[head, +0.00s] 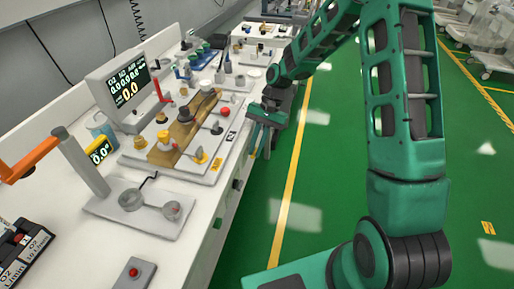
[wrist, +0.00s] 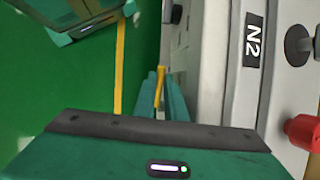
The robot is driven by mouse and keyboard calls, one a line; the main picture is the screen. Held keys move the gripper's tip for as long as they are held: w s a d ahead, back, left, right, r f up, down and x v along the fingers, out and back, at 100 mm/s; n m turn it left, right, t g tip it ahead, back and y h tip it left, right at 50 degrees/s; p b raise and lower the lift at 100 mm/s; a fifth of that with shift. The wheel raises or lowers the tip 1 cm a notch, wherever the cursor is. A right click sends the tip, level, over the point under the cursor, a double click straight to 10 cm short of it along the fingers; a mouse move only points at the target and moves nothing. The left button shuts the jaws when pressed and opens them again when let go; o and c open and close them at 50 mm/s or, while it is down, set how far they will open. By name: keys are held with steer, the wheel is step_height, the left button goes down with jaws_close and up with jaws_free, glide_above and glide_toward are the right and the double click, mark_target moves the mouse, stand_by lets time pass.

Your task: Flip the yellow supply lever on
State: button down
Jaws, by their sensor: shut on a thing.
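The yellow supply lever (wrist: 159,84) shows in the wrist view as a thin upright strip between the two green fingers. My gripper (wrist: 160,100) is shut on it, beside the front face of the white cart. In the head view my gripper (head: 260,138) is at the cart's right edge, level with the panel, with its fingers pointing down along the front side. The lever cannot be made out in the head view, where the gripper covers that spot. The lever's base is too small to tell.
The panel (head: 148,178) carries a yellow knob (head: 199,156), a red knob (head: 225,111) and an N2 label (wrist: 254,40). A monitor (head: 122,88) and an orange-handled post (head: 82,165) stand to the left.

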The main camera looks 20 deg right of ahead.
steer(key=c, duration=2.1)
jaws_free()
steer(key=shift+w, duration=0.1)
steer(key=shift+r, duration=0.15)
steer(key=v, duration=1)
steer(key=shift+w+d+r, duration=0.1)
steer(key=shift+d+r, duration=0.1)
steer(key=shift+o, duration=0.4)
